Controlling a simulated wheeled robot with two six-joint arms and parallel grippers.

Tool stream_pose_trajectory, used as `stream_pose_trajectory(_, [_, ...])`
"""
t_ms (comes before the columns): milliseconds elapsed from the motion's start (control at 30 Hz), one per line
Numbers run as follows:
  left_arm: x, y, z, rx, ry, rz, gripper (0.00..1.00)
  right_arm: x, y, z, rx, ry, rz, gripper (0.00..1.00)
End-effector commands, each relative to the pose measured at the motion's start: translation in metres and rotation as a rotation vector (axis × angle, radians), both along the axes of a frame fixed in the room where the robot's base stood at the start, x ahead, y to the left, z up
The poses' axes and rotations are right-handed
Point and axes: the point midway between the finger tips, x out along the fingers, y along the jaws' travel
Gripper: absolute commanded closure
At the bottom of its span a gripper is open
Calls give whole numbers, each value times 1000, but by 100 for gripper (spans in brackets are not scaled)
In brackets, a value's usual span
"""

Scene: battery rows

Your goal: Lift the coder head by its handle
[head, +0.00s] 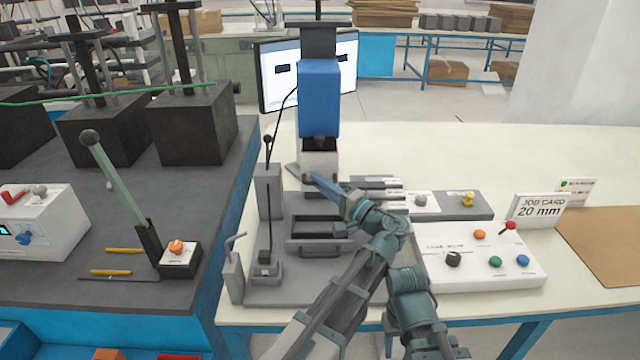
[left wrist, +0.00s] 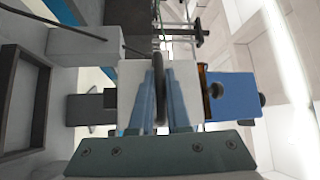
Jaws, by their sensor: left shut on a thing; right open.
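The coder head appears as a blue housing (head: 320,97) on a dark column, with a pale block (head: 319,163) below it. The blue housing (left wrist: 232,96) and the pale block (left wrist: 132,85) also show in the left wrist view. My left gripper (head: 312,180) reaches in front of the pale block. In the left wrist view its two fingers (left wrist: 160,100) are shut on a dark, narrow handle (left wrist: 159,75), seen edge-on. My right gripper (head: 388,325) is low at the bench's front edge, away from the head. It is open, but its fingers are mostly hidden by the arm.
A grey fixture with a slotted tray (head: 305,250) lies under my left arm. A lever post (head: 268,195) stands left of it. A control box (head: 480,262) and job card (head: 537,211) are to the right. The pale bench (head: 450,155) is clear behind.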

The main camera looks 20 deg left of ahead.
Motion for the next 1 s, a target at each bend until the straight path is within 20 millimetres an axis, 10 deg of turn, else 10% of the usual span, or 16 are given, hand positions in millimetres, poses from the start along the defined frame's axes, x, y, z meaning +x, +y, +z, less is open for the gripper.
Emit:
stream_pose_trajectory(433, [0, 0, 21, 3, -1, -1, 100, 0, 0, 20, 0, 0, 0, 50])
stream_pose_trajectory(633, [0, 0, 21, 2, -1, -1, 55, 0, 0, 20, 0, 0, 0, 50])
stream_pose_trajectory(1000, [0, 0, 20, 2, -1, 0, 55, 0, 0, 20, 0, 0, 0, 50])
